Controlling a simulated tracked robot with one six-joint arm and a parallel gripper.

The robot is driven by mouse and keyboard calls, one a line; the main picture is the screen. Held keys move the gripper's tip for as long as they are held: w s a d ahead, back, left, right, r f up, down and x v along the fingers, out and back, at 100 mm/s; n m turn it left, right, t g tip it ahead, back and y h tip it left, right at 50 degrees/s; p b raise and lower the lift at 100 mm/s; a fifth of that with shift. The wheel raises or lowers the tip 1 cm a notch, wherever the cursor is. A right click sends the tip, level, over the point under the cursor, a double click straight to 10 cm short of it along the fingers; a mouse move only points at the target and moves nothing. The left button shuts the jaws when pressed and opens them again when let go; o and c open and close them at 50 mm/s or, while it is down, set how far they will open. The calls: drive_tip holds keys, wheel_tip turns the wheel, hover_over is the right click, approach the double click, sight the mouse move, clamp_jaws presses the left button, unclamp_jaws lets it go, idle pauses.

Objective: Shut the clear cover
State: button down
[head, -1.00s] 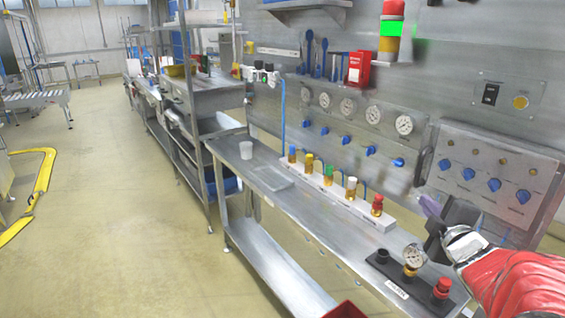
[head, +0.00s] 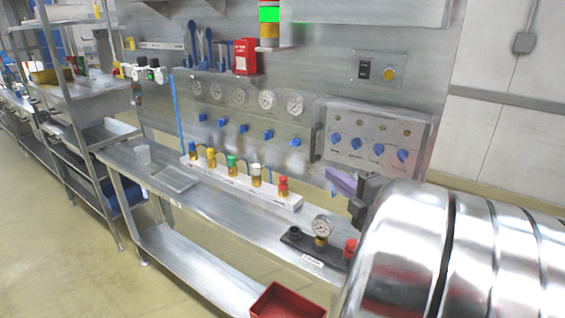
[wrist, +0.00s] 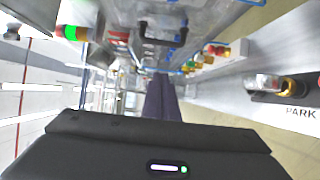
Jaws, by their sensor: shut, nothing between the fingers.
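The clear cover (head: 372,113) shows as a see-through pane with a pale frame at the knob panel on the right of the back wall. Its black handle (head: 317,142) is upright at the left edge. I cannot tell whether a gap is left behind the cover. The handle also shows in the wrist view (wrist: 162,35), above the fingers in the picture. My gripper (head: 331,174) has purple fingers, shut and empty. In the head view its tips are just below and right of the handle, apparently apart from it. In the wrist view the gripper (wrist: 158,80) points down the bench.
A red bin (head: 285,302) is low in front. My arm fills the lower right.

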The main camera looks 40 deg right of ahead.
drive_tip(key=w+d, duration=0.4)
drive_tip(key=w, duration=0.7)
drive_tip(key=shift+w+d, duration=0.35)
drive_tip(key=shift+w, duration=0.05)
